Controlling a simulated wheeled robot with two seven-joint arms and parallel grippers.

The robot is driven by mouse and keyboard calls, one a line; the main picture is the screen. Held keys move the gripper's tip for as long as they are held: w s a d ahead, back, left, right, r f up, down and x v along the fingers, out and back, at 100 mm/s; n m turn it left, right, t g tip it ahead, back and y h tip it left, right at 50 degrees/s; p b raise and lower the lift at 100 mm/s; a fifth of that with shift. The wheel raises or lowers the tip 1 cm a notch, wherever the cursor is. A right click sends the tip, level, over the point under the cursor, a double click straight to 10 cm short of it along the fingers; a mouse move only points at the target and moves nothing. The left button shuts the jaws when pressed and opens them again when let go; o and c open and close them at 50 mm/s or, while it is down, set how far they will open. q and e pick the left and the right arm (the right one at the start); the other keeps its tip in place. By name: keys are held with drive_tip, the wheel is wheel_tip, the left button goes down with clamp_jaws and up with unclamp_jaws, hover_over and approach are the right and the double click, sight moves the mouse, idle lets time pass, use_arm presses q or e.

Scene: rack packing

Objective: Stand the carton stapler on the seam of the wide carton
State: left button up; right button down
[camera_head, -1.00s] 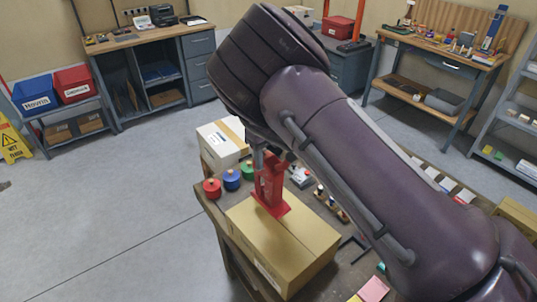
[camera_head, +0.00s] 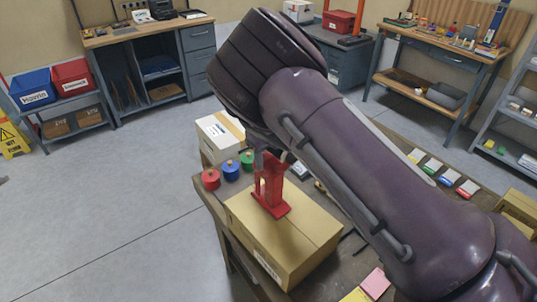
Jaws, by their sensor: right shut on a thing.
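The red carton stapler (camera_head: 269,188) is upright with its flat base at the top face of the wide carton (camera_head: 296,238). From this angle the base looks to be on or just above the carton; I cannot tell if it touches. My right gripper (camera_head: 268,157) is shut on the stapler's upper part, and my dark wrist and forearm hide most of the fingers. My left gripper is not in view.
Red (camera_head: 210,179), blue (camera_head: 231,170) and green (camera_head: 247,160) tape-like rolls stand left of the stapler on the workbench (camera_head: 212,207). A white box (camera_head: 216,138) is behind them. Pink (camera_head: 375,283) and yellow pads lie at the front right. My right arm covers much of the bench.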

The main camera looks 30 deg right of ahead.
drive_tip(key=shift+w+r, duration=0.1)
drive_tip(key=shift+r, duration=0.1)
drive_tip(key=c, duration=1.1)
unclamp_jaws()
drive_tip(key=o, duration=0.5)
drive_tip(key=shift+s+a, duration=0.1)
drive_tip(key=shift+s, duration=0.15)
